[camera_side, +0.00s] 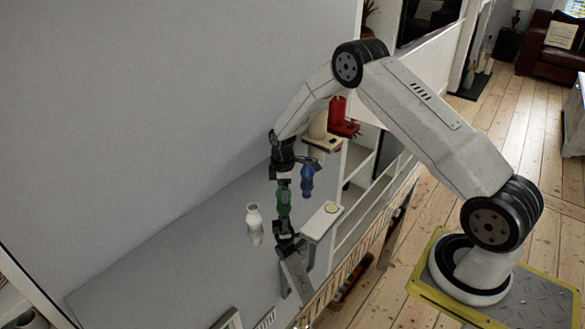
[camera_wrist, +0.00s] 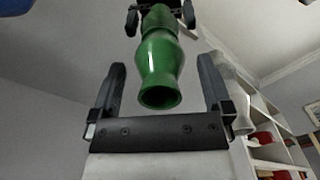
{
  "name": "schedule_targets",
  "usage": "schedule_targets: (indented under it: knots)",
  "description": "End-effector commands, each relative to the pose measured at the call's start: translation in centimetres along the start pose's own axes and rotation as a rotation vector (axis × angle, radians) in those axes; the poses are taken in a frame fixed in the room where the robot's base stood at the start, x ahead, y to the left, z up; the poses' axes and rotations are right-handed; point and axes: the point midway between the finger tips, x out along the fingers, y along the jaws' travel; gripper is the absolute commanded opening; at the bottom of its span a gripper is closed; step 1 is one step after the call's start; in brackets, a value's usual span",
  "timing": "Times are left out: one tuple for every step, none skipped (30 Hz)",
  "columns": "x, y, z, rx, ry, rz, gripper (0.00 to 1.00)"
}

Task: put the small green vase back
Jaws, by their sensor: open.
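The small green vase (camera_side: 283,193) stands upright on a glossy grey surface that mirrors it. My gripper (camera_side: 283,178) is directly above it, pointing down. In the wrist view the vase (camera_wrist: 159,65) has its open mouth towards me, between the two fingers of my gripper (camera_wrist: 163,72). The fingers are spread, with a gap on each side of the vase, so it is not held. A mirrored gripper shows beyond the vase's base. The fingertips are too small in the side view to tell their exact height along the vase.
A blue vase (camera_side: 307,176) is close on the right. A white vase (camera_side: 253,216) stands to the left. A red vase (camera_side: 337,108) and a cream vase (camera_side: 318,125) are behind. Grey surface (camera_side: 185,250) is clear further left.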

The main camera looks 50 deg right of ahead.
Motion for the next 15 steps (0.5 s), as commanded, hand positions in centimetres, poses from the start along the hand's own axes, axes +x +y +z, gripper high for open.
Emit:
schedule_targets:
  knots:
    - [-0.5, 0.1, 0.0, 0.0, 0.001, 0.002, 1.0]
    - [-0.8, 0.1, -0.1, 0.0, 0.002, 0.003, 1.0]
    - [-1.2, 0.1, -0.1, 0.0, 0.002, 0.003, 1.0]
    - [-1.5, 0.1, -0.1, 0.0, 0.002, 0.003, 1.0]
    - [-1.9, 0.1, -0.1, 0.0, 0.002, 0.003, 1.0]
    - [-2.4, 0.1, 0.0, 0.0, 0.001, 0.002, 1.0]
    - [-2.8, 0.0, 0.0, 0.0, 0.001, 0.002, 1.0]
    - [-3.3, 0.1, -0.1, 0.0, 0.002, 0.003, 1.0]
    - [-3.9, 0.1, -0.1, 0.0, 0.002, 0.004, 1.0]
    - [-4.4, 0.1, -0.1, 0.0, 0.002, 0.004, 1.0]
    - [-4.9, 0.1, -0.1, 0.0, 0.002, 0.004, 1.0]
    - [-5.5, 0.1, 0.0, 0.0, 0.002, 0.003, 1.0]
    - [-6.0, 0.1, 0.0, 0.0, 0.002, 0.004, 1.0]
    - [-6.5, 0.1, 0.0, 0.0, 0.002, 0.003, 1.0]
    - [-7.2, 0.1, 0.0, 0.0, 0.002, 0.003, 1.0]
